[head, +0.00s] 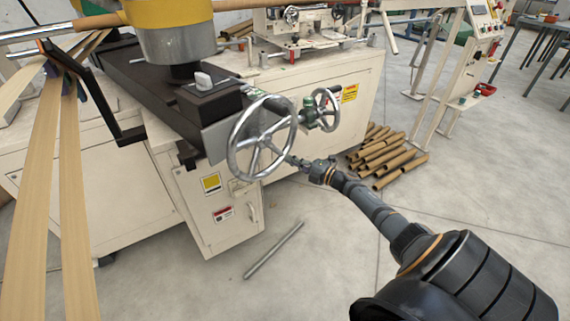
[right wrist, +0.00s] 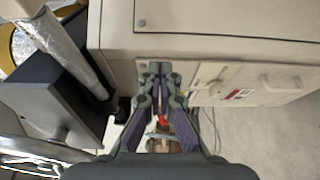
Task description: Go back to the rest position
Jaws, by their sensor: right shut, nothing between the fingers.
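My right gripper (head: 296,161) reaches in from the lower right, at the right rim of the large chrome handwheel (head: 262,137) on the cream winding machine (head: 225,215). In the head view its tip is small, and I cannot tell whether it touches the rim. In the right wrist view the fingers (right wrist: 158,75) are together with nothing between them, in front of a cream machine panel (right wrist: 220,45). My left gripper is not in view.
A smaller handwheel (head: 326,110) sits just right of the large one. Brown cardboard tubes (head: 388,158) are piled on the floor beyond my arm. A metal bar (head: 274,250) lies on the floor. The floor at the lower middle is otherwise clear.

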